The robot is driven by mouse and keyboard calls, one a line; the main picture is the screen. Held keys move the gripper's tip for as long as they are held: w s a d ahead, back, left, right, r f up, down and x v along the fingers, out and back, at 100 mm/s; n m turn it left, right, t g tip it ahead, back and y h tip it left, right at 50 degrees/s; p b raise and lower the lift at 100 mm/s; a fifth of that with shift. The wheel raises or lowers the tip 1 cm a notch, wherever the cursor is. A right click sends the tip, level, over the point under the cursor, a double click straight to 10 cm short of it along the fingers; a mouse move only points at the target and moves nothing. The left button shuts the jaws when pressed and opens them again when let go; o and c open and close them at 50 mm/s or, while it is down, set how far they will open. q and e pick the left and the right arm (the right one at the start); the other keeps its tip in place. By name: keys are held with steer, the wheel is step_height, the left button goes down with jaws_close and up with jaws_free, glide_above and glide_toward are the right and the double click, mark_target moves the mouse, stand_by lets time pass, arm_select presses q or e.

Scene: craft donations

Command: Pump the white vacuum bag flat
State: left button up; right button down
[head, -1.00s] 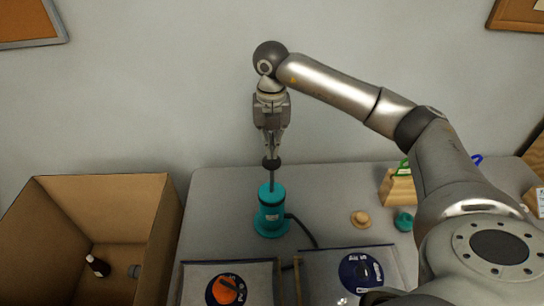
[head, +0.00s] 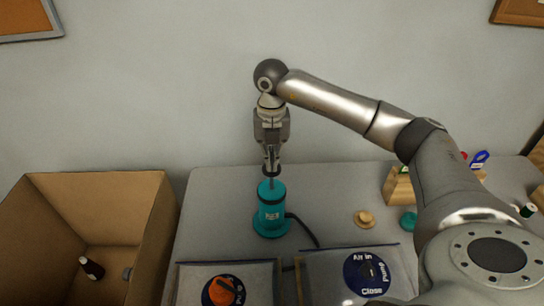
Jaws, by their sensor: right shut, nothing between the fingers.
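The teal hand pump (head: 270,213) stands upright on the table, its rod rising to a dark knob (head: 271,170). My right gripper (head: 271,163) points straight down at the knob, fingers shut and empty; whether the tips touch it is hard to tell. Two pale grey-white bags lie at the front edge, cut off by the frame: a left bag (head: 262,278) with an orange dial (head: 222,291), and a right bag (head: 320,262) with a blue dial (head: 367,274) marked Air in, Pump and Close. Which is the white one is unclear. My left gripper is out of view.
A black hose (head: 304,229) runs from the pump toward the bags. A wooden knob (head: 364,218), teal piece (head: 408,221) and wooden block (head: 398,187) lie at right, near my arm.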

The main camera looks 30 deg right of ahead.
steer(key=shift+f+b, duration=1.7)
steer(key=shift+f, duration=1.15)
steer(key=shift+r+p, duration=4.15)
steer(key=shift+r, duration=1.95)
step_height(320, 180, up, 6)
steer(key=p, duration=0.4)
glide_above(272, 174)
steer(key=w+d, duration=0.1)
steer(key=w, duration=0.1)
steer(key=shift+w+d, duration=0.1)
steer(key=shift+d, duration=0.1)
